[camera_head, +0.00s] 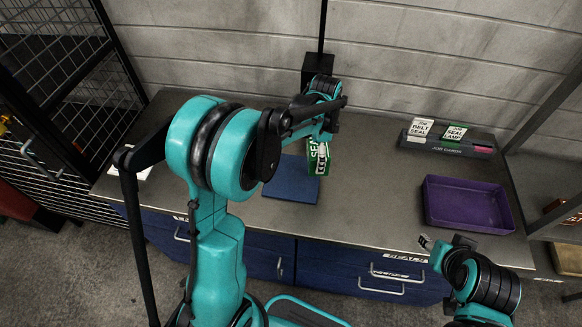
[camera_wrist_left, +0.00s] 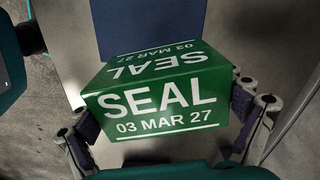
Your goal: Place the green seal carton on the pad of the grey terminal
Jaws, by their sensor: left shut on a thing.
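The green seal carton (camera_head: 319,158) is held over the counter by my left gripper (camera_head: 322,135). In the left wrist view, the carton (camera_wrist_left: 158,90) shows "SEAL 03 MAR 27" on two faces, and the fingers (camera_wrist_left: 165,130) are shut on its two sides. A flat blue pad (camera_head: 287,184) lies on the counter, just left of and below the carton in the head view; its gap to the carton cannot be told. I cannot make out a grey terminal for certain. My right gripper (camera_head: 428,242) is near the counter's front edge, its opening unclear.
A purple tray (camera_head: 468,226), seen empty, stands on the right of the counter (camera_head: 370,190). Behind it is a job cards holder (camera_head: 447,146) with two cards. A black post (camera_head: 317,62) stands at the back wall. The counter's middle is clear.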

